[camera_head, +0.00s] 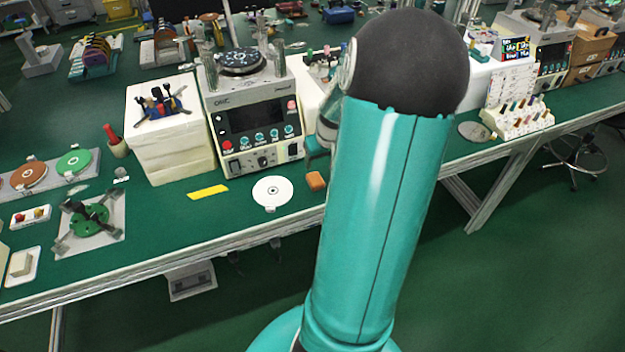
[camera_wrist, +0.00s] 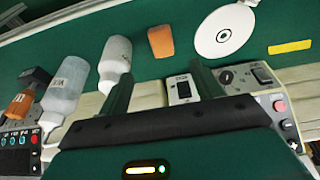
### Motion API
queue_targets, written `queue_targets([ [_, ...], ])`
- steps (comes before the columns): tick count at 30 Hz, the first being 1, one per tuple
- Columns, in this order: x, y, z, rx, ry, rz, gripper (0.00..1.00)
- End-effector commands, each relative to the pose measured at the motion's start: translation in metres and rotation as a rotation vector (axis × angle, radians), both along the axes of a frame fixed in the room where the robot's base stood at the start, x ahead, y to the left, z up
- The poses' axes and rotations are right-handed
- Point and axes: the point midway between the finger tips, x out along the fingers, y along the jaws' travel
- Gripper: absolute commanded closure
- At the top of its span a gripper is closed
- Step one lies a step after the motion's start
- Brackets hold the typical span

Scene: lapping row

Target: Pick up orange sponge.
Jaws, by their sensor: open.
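The orange sponge (camera_head: 316,181) is a small block on the green bench top, right of a white disc and near the bench's front edge. It also shows in the wrist view (camera_wrist: 161,41), at upper middle. My gripper (camera_wrist: 161,78) is open in the wrist view, with its two dark green fingers apart and nothing between them. The sponge appears just beyond the fingertips, roughly in line with the gap; I see no contact. In the head view my large teal arm hides most of the gripper and the bench behind it.
The white disc (camera_head: 272,191) and a yellow strip (camera_head: 208,192) lie left of the sponge. A lapping machine (camera_head: 252,125) stands behind them. A white bottle (camera_wrist: 115,58) stands near one finger in the wrist view, with another bottle (camera_wrist: 65,88) beside it.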

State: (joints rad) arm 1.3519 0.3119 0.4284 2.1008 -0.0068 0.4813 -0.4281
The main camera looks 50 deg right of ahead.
Motion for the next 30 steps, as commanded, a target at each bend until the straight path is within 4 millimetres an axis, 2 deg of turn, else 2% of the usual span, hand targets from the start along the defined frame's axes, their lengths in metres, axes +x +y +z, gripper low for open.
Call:
queue_targets([
  [3,0.007,-0.001,-0.024,0.006,0.001,0.003,0.35],
  [9,0.017,-0.006,-0.055,0.003,0.000,0.005,0.35],
  [17,0.023,-0.008,-0.075,0.002,0.001,0.005,0.35],
  [24,0.033,-0.012,-0.108,0.002,0.002,0.007,0.35],
  [30,0.035,-0.014,-0.114,0.000,0.000,0.003,0.35],
])
